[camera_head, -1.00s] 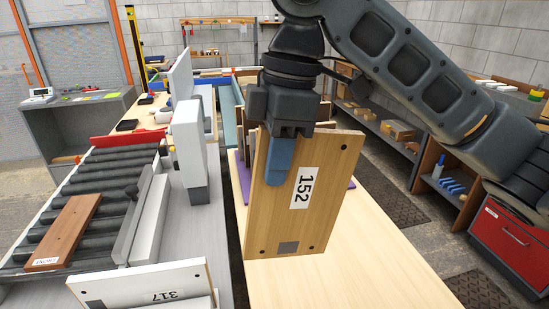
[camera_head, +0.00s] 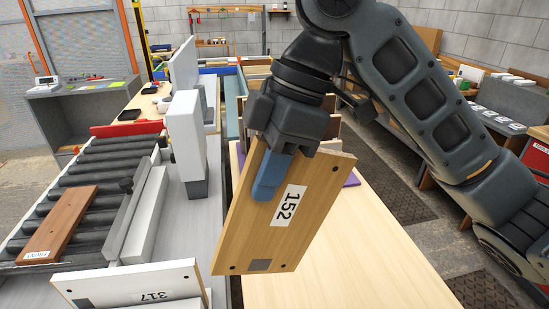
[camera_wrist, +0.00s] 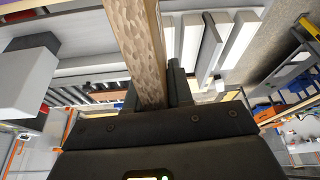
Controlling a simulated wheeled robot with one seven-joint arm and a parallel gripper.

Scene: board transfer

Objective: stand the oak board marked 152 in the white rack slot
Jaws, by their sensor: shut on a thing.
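The oak board marked 152 (camera_head: 283,214) hangs from my gripper (camera_head: 272,172) in the head view, tilted, with its lower end swung to the left. My gripper is shut on its upper part, a blue finger pad lying across the face beside the label. In the wrist view the board's edge (camera_wrist: 138,45) runs up from between the jaws of my gripper (camera_wrist: 152,100). The board is above the pale wooden table (camera_head: 365,270). Coloured slots stand behind the board and are partly hidden by my gripper. I cannot tell which slot is the white one.
A roller conveyor (camera_head: 75,190) with a brown board (camera_head: 58,225) lies at the left. A white board marked 317 (camera_head: 130,284) stands at the front left. A white upright block (camera_head: 186,140) stands beside the conveyor. The table's right side is clear.

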